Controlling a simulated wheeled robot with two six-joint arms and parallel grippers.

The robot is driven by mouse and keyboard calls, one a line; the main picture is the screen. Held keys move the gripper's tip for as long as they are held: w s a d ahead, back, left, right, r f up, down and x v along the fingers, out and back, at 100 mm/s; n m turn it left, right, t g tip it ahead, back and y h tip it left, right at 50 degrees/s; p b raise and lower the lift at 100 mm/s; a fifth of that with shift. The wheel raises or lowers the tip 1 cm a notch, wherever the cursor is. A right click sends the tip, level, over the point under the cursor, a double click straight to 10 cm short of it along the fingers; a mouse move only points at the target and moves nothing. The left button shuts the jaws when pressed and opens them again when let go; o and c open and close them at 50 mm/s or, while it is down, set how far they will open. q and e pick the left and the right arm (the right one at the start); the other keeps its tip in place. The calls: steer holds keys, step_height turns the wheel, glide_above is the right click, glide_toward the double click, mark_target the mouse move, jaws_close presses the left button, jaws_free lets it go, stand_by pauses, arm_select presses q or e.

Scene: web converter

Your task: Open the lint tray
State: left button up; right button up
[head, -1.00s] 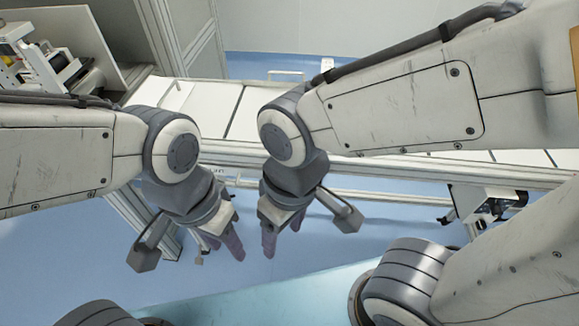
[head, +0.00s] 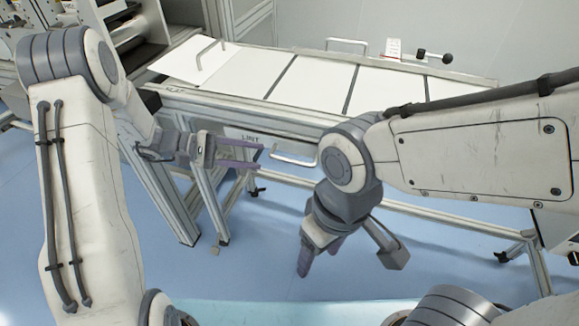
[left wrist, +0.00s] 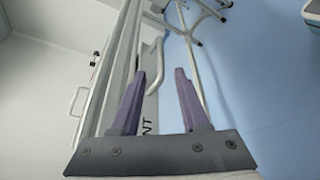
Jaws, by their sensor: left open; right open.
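The lint tray (head: 235,131) sits under the table's near edge, with a white front marked LINT and a pale bar handle (head: 293,160). The front looks shut in line with the frame. My left gripper (head: 260,157) is open and empty, pointing right, just left of the handle. Its purple fingers partly cover the tray front. My right gripper (head: 304,268) is open, empty and hanging low, right of the handle.
White panels (head: 312,85) cover the table top above the tray. A metal table leg (head: 168,200) stands below my left gripper. A lower frame rail (head: 440,214) runs to the right. The blue floor (head: 260,250) in front is clear.

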mark_target(284, 159)
arm_select(q)
steer(key=x, duration=0.9)
steer(key=shift+s+d, duration=0.1)
steer(key=shift+d, duration=0.25)
jaws_close()
steer(key=shift+a, duration=0.1)
stand_by(0.8)
